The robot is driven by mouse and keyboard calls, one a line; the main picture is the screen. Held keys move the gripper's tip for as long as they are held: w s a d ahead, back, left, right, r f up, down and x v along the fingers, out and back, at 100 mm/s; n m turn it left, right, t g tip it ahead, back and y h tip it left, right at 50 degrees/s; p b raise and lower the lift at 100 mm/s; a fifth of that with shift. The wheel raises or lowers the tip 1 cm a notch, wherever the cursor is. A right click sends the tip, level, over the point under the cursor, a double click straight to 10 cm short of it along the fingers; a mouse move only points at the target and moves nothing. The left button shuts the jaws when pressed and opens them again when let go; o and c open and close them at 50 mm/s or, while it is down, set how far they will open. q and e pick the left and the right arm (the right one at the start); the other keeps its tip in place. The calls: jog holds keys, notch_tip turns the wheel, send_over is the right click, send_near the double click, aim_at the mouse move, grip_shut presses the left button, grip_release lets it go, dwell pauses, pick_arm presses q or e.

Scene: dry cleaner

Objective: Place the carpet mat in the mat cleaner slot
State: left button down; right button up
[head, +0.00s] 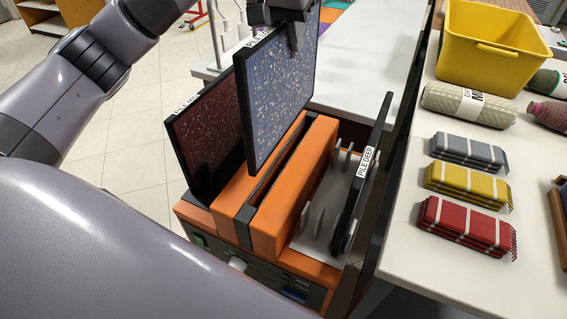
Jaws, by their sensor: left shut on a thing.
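The carpet mat (282,85) is a dark-framed panel with a blue speckled face and a label on its top edge. My left gripper (293,36) is shut on its top edge and holds it upright. The orange mat cleaner (233,197) stands below, with a narrow dark slot (262,190) between two orange blocks. The mat's lower edge shows above the blocks, roughly in line with the slot and apparently clear of it; the exact gap is hard to tell. My right gripper is not in view.
A red speckled panel (200,140) stands at the cleaner's left, and a dark panel labelled "PILE DEEP" (362,175) stands at the right by a grey pronged rack (325,200). The white table at right holds folded striped textiles (462,223), a rolled mat (468,104) and a yellow bin (490,50).

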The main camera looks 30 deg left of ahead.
aim_at(287, 125)
pick_arm(q)
notch_tip(287, 125, down, 20)
jog(key=shift+r, duration=0.15)
dwell(0.3)
jog(key=shift+f, duration=0.2)
jog(key=c, duration=1.1)
grip_release()
jog(key=shift+o, duration=0.5)
jog(key=shift+r, duration=0.1)
